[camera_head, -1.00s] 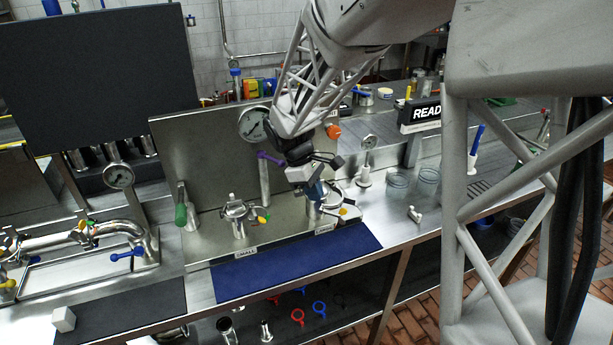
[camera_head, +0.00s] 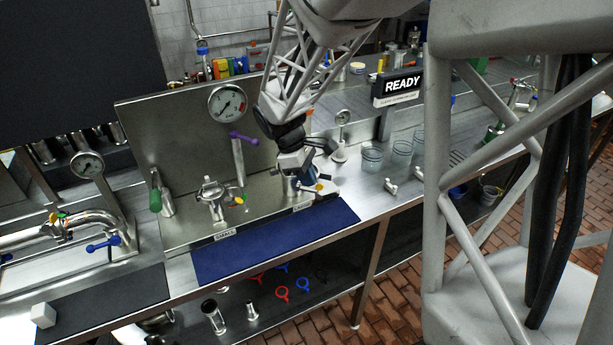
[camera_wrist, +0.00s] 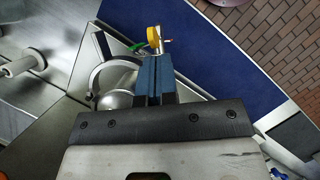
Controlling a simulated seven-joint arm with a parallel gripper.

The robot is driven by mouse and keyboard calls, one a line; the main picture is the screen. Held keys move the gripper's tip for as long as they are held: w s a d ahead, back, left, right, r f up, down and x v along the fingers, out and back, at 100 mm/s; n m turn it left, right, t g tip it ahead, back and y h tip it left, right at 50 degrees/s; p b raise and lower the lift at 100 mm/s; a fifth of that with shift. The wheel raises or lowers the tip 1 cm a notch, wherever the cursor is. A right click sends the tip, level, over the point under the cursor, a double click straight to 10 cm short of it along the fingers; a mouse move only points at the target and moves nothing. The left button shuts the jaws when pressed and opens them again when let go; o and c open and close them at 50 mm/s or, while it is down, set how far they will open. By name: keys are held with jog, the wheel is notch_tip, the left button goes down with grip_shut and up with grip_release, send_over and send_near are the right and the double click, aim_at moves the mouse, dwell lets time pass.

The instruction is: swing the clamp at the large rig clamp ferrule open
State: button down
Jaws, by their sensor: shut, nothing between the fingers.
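The large rig clamp (camera_head: 313,183) is a silver ring fitting above the label "LARGE", partly hidden behind my gripper. In the wrist view its curved silver band (camera_wrist: 98,76) lies left of the fingers, around a rounded metal part. A yellow knob (camera_wrist: 154,38) on a metal stem and a green piece (camera_wrist: 138,46) sit just beyond the fingertips; the yellow knob also shows in the head view (camera_head: 319,187). My gripper (camera_wrist: 153,62) has its blue fingers together and empty, close beside the band. I cannot tell whether they touch it, or whether the clamp is open.
The small clamp (camera_head: 212,192) stands left on the same metal rig. A purple-handled valve (camera_head: 240,139) and a gauge (camera_head: 228,103) rise behind. A blue mat (camera_head: 270,242) lies clear in front. Glass beakers (camera_head: 402,152) and a "READY" sign (camera_head: 402,84) are to the right.

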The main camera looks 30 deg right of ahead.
jog(key=shift+s+d+n, duration=0.2)
jog(key=shift+d+n, duration=0.2)
jog(key=shift+n, duration=0.1)
jog(key=d+n+t+h, duration=0.1)
jog(key=d+n+t, duration=0.2)
jog(key=d+n, duration=0.7)
jog(key=shift+w+d+t, duration=0.35)
jog(key=shift+d+t, duration=0.05)
jog(key=shift+d, duration=0.1)
dwell(0.4)
jog(key=shift+a, duration=0.2)
dwell(0.3)
jog(key=s+a+r, duration=0.2)
jog(key=a+r, duration=0.5)
jog(key=r, duration=0.2)
jog(key=shift+r, duration=0.15)
